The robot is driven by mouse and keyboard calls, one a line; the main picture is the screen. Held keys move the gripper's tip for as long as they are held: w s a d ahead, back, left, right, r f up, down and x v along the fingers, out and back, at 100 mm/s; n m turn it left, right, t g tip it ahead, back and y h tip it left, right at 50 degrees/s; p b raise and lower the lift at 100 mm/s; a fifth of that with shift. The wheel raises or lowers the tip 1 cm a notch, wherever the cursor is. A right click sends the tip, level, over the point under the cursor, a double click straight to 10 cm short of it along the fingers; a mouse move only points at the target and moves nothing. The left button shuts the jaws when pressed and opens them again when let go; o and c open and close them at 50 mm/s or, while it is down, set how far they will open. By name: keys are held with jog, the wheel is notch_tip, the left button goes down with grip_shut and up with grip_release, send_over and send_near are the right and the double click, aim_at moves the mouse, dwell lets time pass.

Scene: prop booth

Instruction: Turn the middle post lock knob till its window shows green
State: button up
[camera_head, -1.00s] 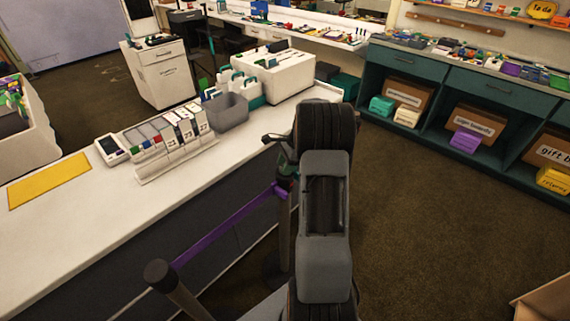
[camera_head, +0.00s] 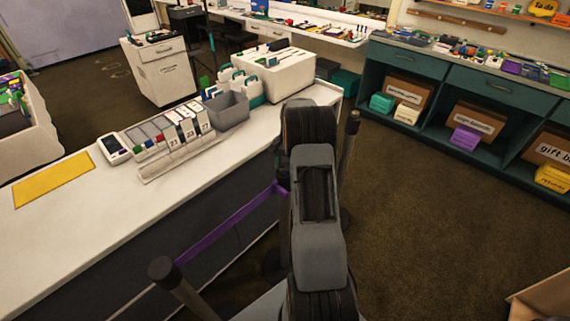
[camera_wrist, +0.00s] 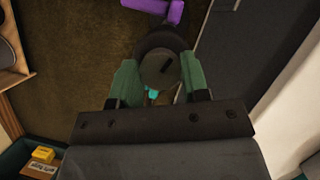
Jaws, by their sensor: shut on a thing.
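In the wrist view, my gripper (camera_wrist: 160,80) has its two green fingers on either side of a round grey-brown lock knob (camera_wrist: 158,70). The knob has a dark slot in its face and sits on a dark post top (camera_wrist: 160,40). The gripper is shut on the knob. A small cyan-teal patch (camera_wrist: 152,93) shows at the knob's near edge; I cannot tell whether it is the window. In the head view, my arm hides the gripper and knob. A purple belt (camera_head: 235,217) runs from the near post (camera_head: 165,272) toward the hidden middle post.
Another dark post (camera_head: 349,140) stands right of my arm. The white counter (camera_head: 120,230) runs along the left, bearing a yellow mat (camera_head: 52,180), a card reader (camera_head: 114,149) and a grey bin (camera_head: 227,110). Teal shelving (camera_head: 465,80) stands at right, with open brown floor before it.

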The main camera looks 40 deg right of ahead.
jog(key=shift+n+g+h, duration=0.3)
jog(key=shift+n+h, duration=0.1)
jog(key=shift+n, duration=1.2)
jog(key=o, duration=0.9)
jog(key=v, duration=1.3)
jog(key=shift+w+r, duration=0.25)
jog(key=shift+r, duration=0.05)
jog(key=shift+w, duration=0.1)
